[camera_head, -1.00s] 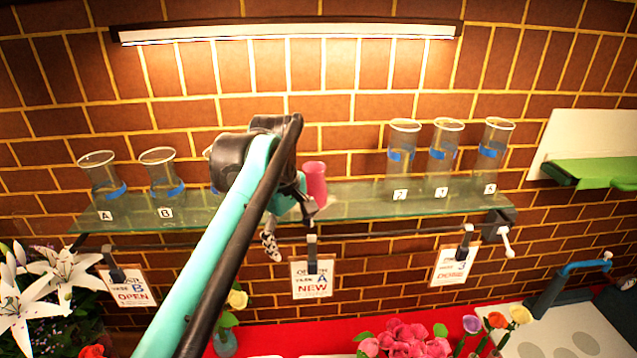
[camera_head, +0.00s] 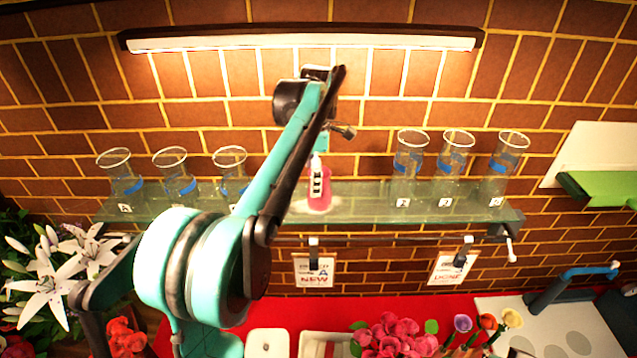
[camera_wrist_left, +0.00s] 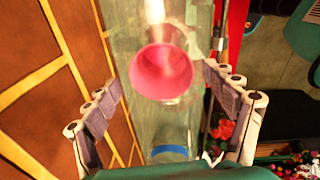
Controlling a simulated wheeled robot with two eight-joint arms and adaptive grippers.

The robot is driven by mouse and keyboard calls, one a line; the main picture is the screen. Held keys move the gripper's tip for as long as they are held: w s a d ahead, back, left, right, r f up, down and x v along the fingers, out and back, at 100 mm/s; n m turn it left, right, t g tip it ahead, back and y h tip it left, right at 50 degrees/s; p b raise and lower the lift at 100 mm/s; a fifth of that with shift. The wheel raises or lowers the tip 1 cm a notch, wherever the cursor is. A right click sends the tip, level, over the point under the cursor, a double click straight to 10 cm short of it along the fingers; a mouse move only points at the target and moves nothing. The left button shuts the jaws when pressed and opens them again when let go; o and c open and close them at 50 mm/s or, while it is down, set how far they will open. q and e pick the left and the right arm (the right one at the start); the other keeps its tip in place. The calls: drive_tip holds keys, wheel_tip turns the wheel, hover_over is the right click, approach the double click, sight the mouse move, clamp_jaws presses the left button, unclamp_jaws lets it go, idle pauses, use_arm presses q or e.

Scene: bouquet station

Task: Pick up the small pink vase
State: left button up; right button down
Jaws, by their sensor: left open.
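The small pink vase (camera_head: 320,196) stands on the glass shelf, right of the left-hand group of clear vases. The gripper is open, and neither finger appears to touch the vase. My right gripper is in neither view.
Clear vases with blue bands stand on the glass shelf (camera_head: 360,212) to the left (camera_head: 232,175) and right (camera_head: 410,155) of the pink vase. The brick wall is close behind. Order cards (camera_head: 314,270) hang below. Flowers (camera_head: 395,335) and a red table surface lie beneath.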

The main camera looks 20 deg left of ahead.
use_arm(q)
drive_tip(key=shift+w+d+f+n+h+p, duration=0.1)
drive_tip(key=shift+d+f+n+h+p, duration=0.05)
drive_tip(key=shift+d+f+p, duration=0.3)
drive_tip(key=shift+w+d+f+n+h+p, duration=0.15)
drive_tip(key=shift+d+f+p, duration=0.15)
drive_tip(key=shift+d, duration=0.25)
wheel_tip(320, 180, down, 3)
drive_tip(key=shift+f+p, duration=0.1)
drive_tip(key=shift+p, duration=0.45)
drive_tip(key=shift+f, duration=0.35)
drive_tip(key=shift+w+f, duration=0.15)
drive_tip(key=shift+f, duration=0.15)
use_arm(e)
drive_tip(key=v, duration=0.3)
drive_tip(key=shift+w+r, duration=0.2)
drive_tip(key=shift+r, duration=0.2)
use_arm(q)
drive_tip(key=shift+r, duration=0.1)
drive_tip(key=c, duration=1.8)
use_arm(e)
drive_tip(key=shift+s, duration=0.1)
